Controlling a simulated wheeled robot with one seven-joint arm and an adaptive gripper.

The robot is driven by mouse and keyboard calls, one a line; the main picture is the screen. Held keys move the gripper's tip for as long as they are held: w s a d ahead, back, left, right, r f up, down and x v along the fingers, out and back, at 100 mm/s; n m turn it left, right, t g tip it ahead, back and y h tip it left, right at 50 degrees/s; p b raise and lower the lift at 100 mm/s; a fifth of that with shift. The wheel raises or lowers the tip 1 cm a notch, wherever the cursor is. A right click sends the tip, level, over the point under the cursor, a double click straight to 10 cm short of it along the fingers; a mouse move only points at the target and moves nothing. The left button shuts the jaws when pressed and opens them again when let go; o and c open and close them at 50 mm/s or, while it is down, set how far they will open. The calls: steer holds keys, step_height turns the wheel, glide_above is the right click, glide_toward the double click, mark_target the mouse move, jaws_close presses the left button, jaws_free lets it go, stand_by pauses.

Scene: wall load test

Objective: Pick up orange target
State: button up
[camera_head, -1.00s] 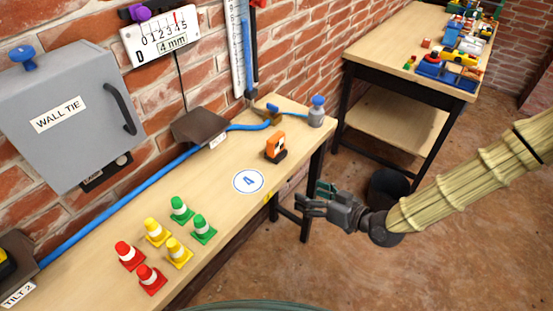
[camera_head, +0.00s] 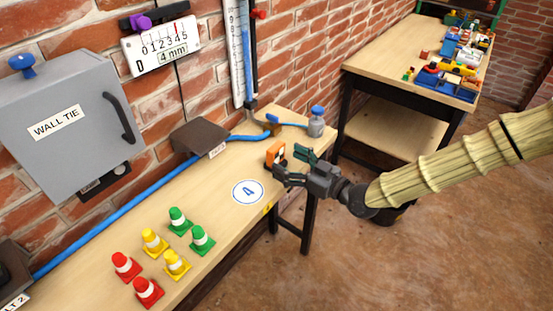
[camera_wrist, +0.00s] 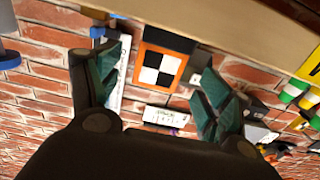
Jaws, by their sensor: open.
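The orange target (camera_head: 274,152) is a small orange block with a dark base, standing on the wooden bench near its right end. In the wrist view the orange target (camera_wrist: 162,62) shows a black and white checkered face, framed between the two fingers. My gripper (camera_head: 288,167) is at the bench's front edge, right beside the target, with its fingers spread around or just in front of it. In the wrist view my gripper (camera_wrist: 155,85) has green-padded fingers wide apart, one on each side of the target. Part of the target is hidden behind the fingers in the head view.
Several red, yellow and green cones (camera_head: 176,264) stand on the bench (camera_head: 215,215) to the left. A blue hose (camera_head: 150,198) runs along the wall, and a grey blue-topped canister (camera_head: 316,125) stands behind the target.

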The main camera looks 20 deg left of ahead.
mark_target(279, 155)
steer(key=p+x, duration=0.1)
steer(key=x, duration=0.3)
steer(key=shift+w+a+r, duration=0.15)
steer(key=shift+a, duration=0.2)
steer(key=shift+c, duration=0.4)
steer(key=c, duration=1.2)
